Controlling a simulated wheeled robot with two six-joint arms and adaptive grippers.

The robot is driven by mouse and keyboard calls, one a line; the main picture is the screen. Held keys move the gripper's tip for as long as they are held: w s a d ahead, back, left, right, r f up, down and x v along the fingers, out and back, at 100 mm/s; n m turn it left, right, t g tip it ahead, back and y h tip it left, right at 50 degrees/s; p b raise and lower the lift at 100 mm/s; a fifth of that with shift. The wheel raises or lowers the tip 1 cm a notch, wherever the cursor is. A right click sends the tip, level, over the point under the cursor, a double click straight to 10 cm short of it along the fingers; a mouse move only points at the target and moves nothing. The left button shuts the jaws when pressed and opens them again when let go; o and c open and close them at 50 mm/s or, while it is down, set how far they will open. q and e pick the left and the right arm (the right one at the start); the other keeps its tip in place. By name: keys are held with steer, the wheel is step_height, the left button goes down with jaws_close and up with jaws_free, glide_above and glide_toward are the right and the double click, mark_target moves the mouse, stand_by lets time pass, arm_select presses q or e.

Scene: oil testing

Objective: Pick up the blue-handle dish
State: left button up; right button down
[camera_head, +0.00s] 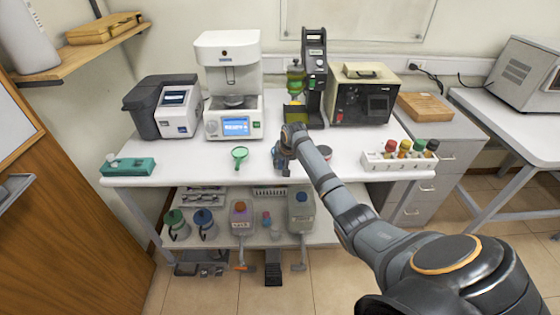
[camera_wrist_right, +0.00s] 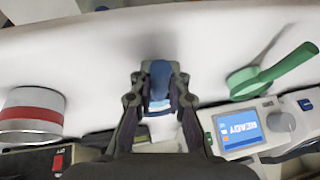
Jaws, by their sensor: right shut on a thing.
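My right gripper (camera_head: 283,158) is over the middle of the white table, in front of the black and green device. In the right wrist view its fingers (camera_wrist_right: 160,80) are shut on the blue handle of the blue-handle dish (camera_wrist_right: 160,76). The handle lies between the fingertips, and the lower part of the dish is mostly hidden by the gripper. In the head view my gripper and arm hide most of the dish. I cannot tell whether it touches the table. My left gripper is not in view.
A green-handled dish (camera_head: 239,154) lies left of my gripper. A red-banded can (camera_wrist_right: 32,112) stands on its other side. The white analyser (camera_head: 232,95) and the tan-topped device (camera_head: 364,94) stand behind. A white rack (camera_head: 390,163) of coloured-cap bottles is at right, a green tray (camera_head: 128,167) at left.

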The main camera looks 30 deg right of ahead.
steer(key=shift+r, duration=0.3)
step_height(320, 180, up, 3)
steer(key=shift+s+d+f+b, duration=0.1)
steer(key=shift+s+b, duration=0.05)
steer(key=shift+b, duration=0.55)
steer(key=s+r+b, duration=0.3)
steer(key=s+r, duration=0.6)
steer(key=s, duration=0.4)
steer(key=shift+s+r, duration=0.25)
steer(key=shift+s, duration=0.1)
